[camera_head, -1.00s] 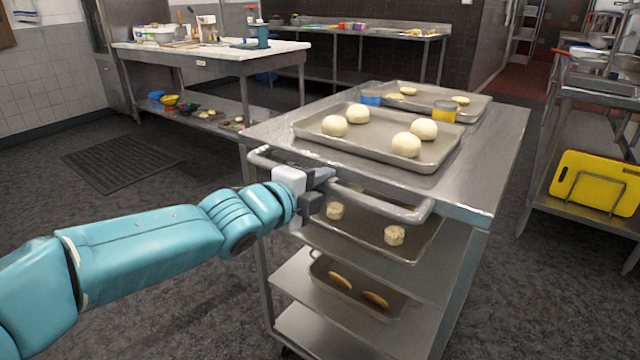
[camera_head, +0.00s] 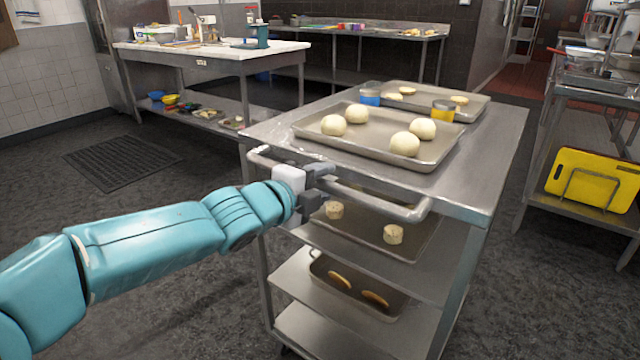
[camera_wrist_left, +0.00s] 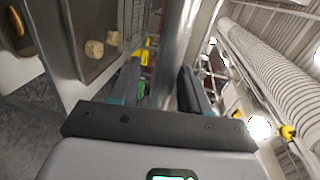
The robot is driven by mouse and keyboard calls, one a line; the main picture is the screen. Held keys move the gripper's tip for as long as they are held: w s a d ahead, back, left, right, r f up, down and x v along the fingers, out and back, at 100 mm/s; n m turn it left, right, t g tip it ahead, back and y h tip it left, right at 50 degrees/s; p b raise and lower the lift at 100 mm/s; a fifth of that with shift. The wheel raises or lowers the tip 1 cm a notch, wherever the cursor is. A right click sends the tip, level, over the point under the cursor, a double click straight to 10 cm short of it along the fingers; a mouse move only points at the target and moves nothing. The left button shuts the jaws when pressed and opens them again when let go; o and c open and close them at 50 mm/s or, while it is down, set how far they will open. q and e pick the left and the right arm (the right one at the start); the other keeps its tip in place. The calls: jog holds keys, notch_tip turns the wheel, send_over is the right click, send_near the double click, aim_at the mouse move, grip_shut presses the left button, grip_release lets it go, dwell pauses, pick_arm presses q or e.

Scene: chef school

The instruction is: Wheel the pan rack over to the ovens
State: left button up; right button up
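The pan rack (camera_head: 478,180) is a steel wheeled cart with several shelves, standing upright in front of me. A tubular push handle (camera_head: 375,203) runs along its near side. My left gripper (camera_head: 320,184) is at this handle, with one finger above and one below it. In the left wrist view the bar (camera_wrist_left: 176,55) passes between the two fingers (camera_wrist_left: 160,90). A gap shows beside the bar, so the fingers look open around it. My right gripper is not in view. The ovens cannot be made out. The rack's wheels are mostly hidden.
A tray (camera_head: 375,150) of dough balls, another tray (camera_head: 400,88) and two jars sit loose on the rack top. A white-topped table (camera_head: 215,52) stands behind left. A steel shelf unit with a yellow board (camera_head: 595,180) stands right. Floor with a black mat (camera_head: 120,160) is clear at left.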

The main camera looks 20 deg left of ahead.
pick_arm(q)
jog(key=shift+s+r, duration=0.15)
jog(key=shift+s+a+r, duration=0.15)
jog(key=shift+s+a, duration=0.05)
jog(key=shift+s, duration=0.3)
jog(key=p+v, duration=0.5)
jog(key=v, duration=1)
jog(key=shift+p, duration=0.3)
jog(key=shift+s, duration=0.1)
